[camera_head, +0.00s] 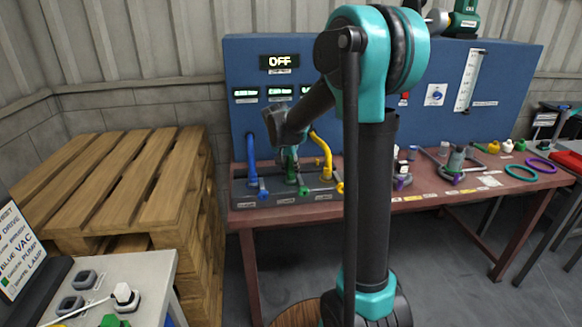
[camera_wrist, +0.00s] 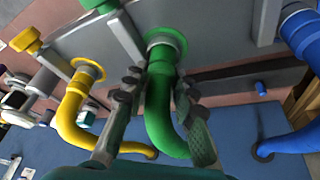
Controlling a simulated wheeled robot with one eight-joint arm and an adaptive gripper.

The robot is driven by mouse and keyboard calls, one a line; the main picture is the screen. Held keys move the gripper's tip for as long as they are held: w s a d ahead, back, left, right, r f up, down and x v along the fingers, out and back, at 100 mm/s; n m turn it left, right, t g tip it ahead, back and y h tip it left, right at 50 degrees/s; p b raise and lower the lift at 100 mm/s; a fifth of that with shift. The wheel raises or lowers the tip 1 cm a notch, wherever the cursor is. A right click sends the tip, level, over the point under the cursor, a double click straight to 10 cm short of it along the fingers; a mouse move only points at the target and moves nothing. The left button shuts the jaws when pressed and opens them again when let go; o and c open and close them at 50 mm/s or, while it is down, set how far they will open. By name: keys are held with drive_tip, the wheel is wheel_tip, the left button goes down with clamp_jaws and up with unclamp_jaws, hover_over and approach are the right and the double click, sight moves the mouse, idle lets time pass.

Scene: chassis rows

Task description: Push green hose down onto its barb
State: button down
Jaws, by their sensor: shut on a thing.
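The green hose (camera_wrist: 160,110) is a curved tube in the middle of the wrist view. Its end meets a green ring (camera_wrist: 166,40) on the grey manifold (camera_wrist: 210,28). My gripper (camera_wrist: 159,86) is shut on the green hose, one finger on each side just short of the ring. In the head view my gripper (camera_head: 290,156) is above the manifold's middle port, between the blue and yellow hoses, and mostly covers the green hose.
The blue hose (camera_head: 251,152) stands left and the yellow hose (camera_head: 326,158) right, both close to my gripper. Valve handles (camera_wrist: 25,40) stick out beside the ports. The panel display (camera_head: 279,62) reads OFF. A wooden pallet stack (camera_head: 110,185) stands left of the bench (camera_head: 410,205).

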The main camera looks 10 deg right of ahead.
drive_tip(key=shift+f, duration=0.15)
drive_tip(key=c, duration=1.2)
unclamp_jaws()
drive_tip(key=shift+o, duration=0.2)
drive_tip(key=v, duration=1.2)
drive_tip(key=shift+w, duration=0.1)
